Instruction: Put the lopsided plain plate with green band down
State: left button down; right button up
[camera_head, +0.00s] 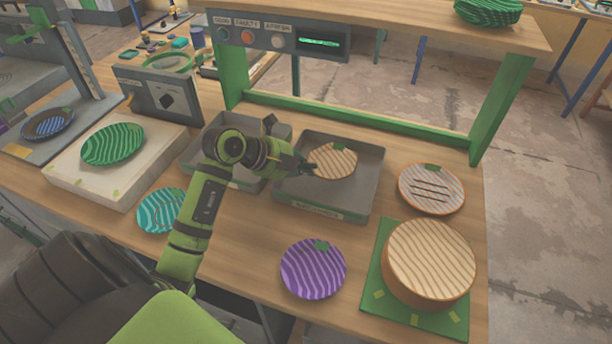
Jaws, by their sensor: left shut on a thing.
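A tan plate with wavy stripes and a small green patch (335,162) is at the right grey tray (333,206), within its outline. I cannot tell if it touches the tray floor or is held just above it, and I cannot make out a green band or lopsided shape. My left gripper (309,168) is shut on the left edge of this plate, its arm reaching in over the left grey tray (197,166). My right gripper is not in view.
A purple plate (313,270), a teal plate (160,212) and a grey-orange plate (431,190) lie on the bench. A thick round tan block (430,262) stands on a green mat (380,305). A green plate (112,145) rests on a pale slab. A green frame (340,118) stands behind.

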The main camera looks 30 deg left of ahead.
aim_at(317, 183)
pick_arm(q)
jog(key=shift+f, duration=1.75)
jog(key=shift+f, duration=0.1)
jog(key=shift+f, duration=0.15)
jog(key=c, duration=1.7)
grip_release()
jog(key=shift+d, duration=0.1)
jog(key=shift+s+r, duration=0.15)
jog(key=shift+r, duration=0.2)
jog(key=v, duration=1.1)
jog(key=shift+s+a+r+b, duration=0.25)
jog(key=shift+b, duration=0.1)
